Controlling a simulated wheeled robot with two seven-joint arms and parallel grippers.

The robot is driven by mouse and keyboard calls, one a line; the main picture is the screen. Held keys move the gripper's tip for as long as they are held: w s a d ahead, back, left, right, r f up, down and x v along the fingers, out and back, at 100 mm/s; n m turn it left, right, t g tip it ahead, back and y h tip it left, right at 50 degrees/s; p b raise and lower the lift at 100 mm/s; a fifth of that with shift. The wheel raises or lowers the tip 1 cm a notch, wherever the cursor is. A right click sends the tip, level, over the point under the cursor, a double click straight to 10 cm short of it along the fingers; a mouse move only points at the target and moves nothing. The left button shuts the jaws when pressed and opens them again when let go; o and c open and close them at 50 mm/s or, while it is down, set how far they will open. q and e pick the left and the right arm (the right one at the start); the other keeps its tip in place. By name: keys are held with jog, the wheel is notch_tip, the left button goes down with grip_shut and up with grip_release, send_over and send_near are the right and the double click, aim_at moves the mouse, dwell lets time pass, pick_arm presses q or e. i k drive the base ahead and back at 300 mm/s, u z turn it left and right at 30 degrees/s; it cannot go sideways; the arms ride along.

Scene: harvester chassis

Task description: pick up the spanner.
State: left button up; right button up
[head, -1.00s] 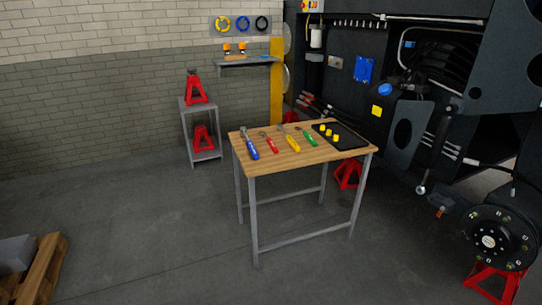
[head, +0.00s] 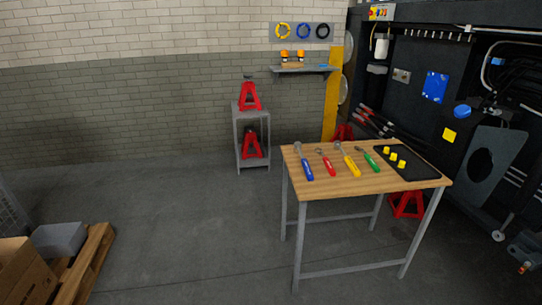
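Several hand tools lie in a row on the wooden-topped table (head: 335,184) right of centre. They are a blue-handled tool (head: 306,166), a red-handled tool (head: 328,166), a yellow-handled tool (head: 351,165) and a green-handled tool (head: 371,161). Each has a grey metal head pointing to the far side. The heads are too small to tell which tool is the spanner. Neither of my grippers is in view.
A black tray (head: 413,167) with yellow pieces (head: 394,156) lies on the table's right side. Red jack stands (head: 249,96) sit on a grey stand behind. A pallet (head: 84,270) with boxes is at lower left. The dark chassis (head: 416,105) fills the right. The floor left of the table is clear.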

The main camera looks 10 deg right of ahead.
aim_at(330, 168)
jog(key=u, duration=0.6)
jog(key=i, duration=2)
jog(key=z, duration=1.1)
jog(key=i, duration=0.65)
jog(key=z, duration=0.65)
